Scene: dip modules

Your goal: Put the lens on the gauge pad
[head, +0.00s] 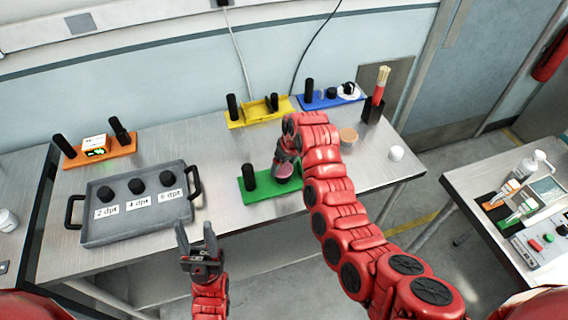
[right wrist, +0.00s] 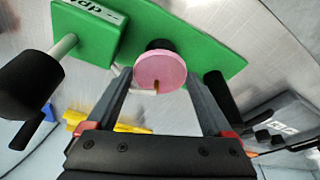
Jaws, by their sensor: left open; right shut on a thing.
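A pink round disc, which I take as the lens (right wrist: 160,70), is held between the fingertips of my right gripper (head: 285,162). It also shows in the head view (head: 284,173) under the gripper, over the right part of a green base (head: 262,193). In the right wrist view, a dark round piece sits just behind the disc on the green base (right wrist: 205,35); I cannot tell whether they touch. An orange base (head: 122,148) at the far left carries a white box with a lit display. Which pad is the gauge pad is unclear. My left gripper (head: 197,235) is open and empty before the table.
A grey tray (head: 135,228) with black knobs labelled 2, 4 and 6 dpt stands at the left. Black posts rise from the green, yellow (head: 257,115) and blue (head: 320,102) bases. A dark holder (head: 373,110) and a white ball (head: 396,153) are at the right.

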